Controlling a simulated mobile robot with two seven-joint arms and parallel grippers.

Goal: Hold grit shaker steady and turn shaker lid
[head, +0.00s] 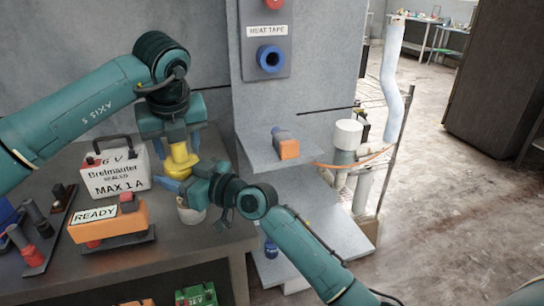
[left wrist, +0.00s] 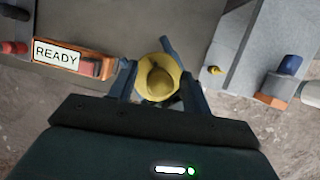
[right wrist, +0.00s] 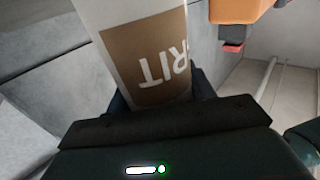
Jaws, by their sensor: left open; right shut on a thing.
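The grit shaker has a pale body (head: 190,214) with a brown label, which fills the right wrist view (right wrist: 143,62). Its yellow lid (head: 181,158) is on top, wide at the bottom with a narrower knob. My right gripper (head: 187,187) is shut on the shaker body from the side, below the lid. My left gripper (head: 180,142) points down over the lid from above. In the left wrist view its open fingers stand on either side of the yellow lid (left wrist: 158,80). I cannot tell whether they touch it, or whether the shaker rests on the bench.
An orange READY box (head: 108,219) and a white battery box (head: 115,172) stand on the dark bench (head: 150,262) left of the shaker. A grey shelf (head: 262,158) with an orange-ended item (head: 288,148) is to the right. The bench edge is close to the shaker.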

